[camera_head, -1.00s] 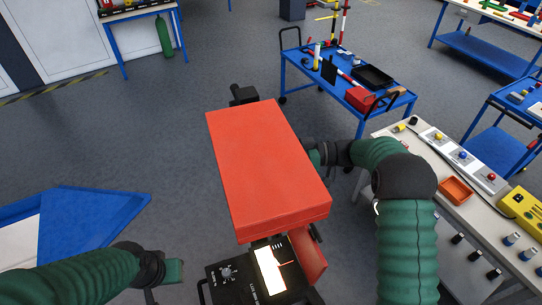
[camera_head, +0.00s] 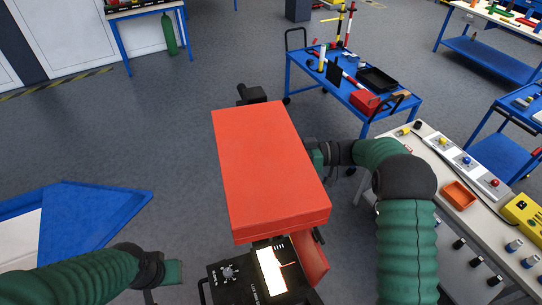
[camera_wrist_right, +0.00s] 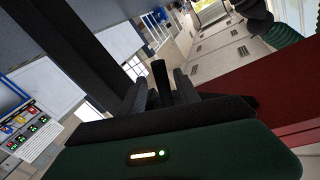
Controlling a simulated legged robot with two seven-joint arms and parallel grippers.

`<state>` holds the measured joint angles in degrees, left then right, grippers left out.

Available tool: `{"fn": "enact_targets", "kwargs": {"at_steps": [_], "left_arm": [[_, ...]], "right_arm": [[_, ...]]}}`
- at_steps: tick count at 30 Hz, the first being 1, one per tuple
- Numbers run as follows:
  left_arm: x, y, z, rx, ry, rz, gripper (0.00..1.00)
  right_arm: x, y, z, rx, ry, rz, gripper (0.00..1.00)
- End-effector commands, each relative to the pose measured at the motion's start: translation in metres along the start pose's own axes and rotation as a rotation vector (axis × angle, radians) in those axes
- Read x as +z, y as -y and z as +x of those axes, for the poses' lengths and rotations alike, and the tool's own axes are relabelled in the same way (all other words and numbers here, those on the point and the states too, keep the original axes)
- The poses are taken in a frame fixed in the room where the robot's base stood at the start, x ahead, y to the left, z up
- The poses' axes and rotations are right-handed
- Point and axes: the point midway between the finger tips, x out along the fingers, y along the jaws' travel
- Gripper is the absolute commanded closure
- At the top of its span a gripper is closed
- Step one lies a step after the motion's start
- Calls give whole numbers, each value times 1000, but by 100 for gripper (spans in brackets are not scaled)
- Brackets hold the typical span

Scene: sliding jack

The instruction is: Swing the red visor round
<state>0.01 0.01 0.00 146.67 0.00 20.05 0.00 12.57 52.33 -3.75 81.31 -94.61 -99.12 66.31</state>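The red visor (camera_head: 265,165) is a large flat-topped red block in the middle of the head view, raised over a black control box (camera_head: 228,275) with a lit panel. My right gripper (camera_head: 317,160) is at the visor's right edge, partly hidden by it. In the right wrist view its two dark fingers (camera_wrist_right: 160,92) stand apart with a dark upright bar (camera_wrist_right: 160,75) between them; a firm grip does not show. A red surface lies at the right there. My left gripper (camera_head: 168,274) is low at the left, apart from the visor; its fingers are unclear.
A blue trolley (camera_head: 335,83) with tools stands behind to the right. A workbench (camera_head: 450,185) with switches and an orange tray (camera_head: 459,194) is close to my right arm. A blue-edged surface (camera_head: 105,210) is at left. Open floor lies behind the visor.

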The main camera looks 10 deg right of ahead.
Motion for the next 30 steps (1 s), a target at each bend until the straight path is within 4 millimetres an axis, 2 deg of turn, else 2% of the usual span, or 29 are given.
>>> {"fn": "enact_targets", "kwargs": {"at_steps": [4, 7, 15, 21, 25, 30], "left_arm": [[1, 0, 4, 0, 0, 0, 64], [3, 0, 14, 0, 0, 0, 64], [10, 0, 43, 0, 0, 0, 64], [13, 0, 53, 0, 0, 0, 64], [13, 0, 55, 0, 0, 0, 64], [13, 0, 54, 0, 0, 0, 64]], "right_arm": [[2, -1, -8, 2, 0, 0, 62], [5, -3, -26, 4, 1, -1, 62], [6, -6, -104, 4, 2, -1, 62], [4, -5, -151, 3, 0, 1, 62], [2, -4, -164, 0, 1, 2, 62], [0, -4, -166, 0, 2, 2, 62]]}}
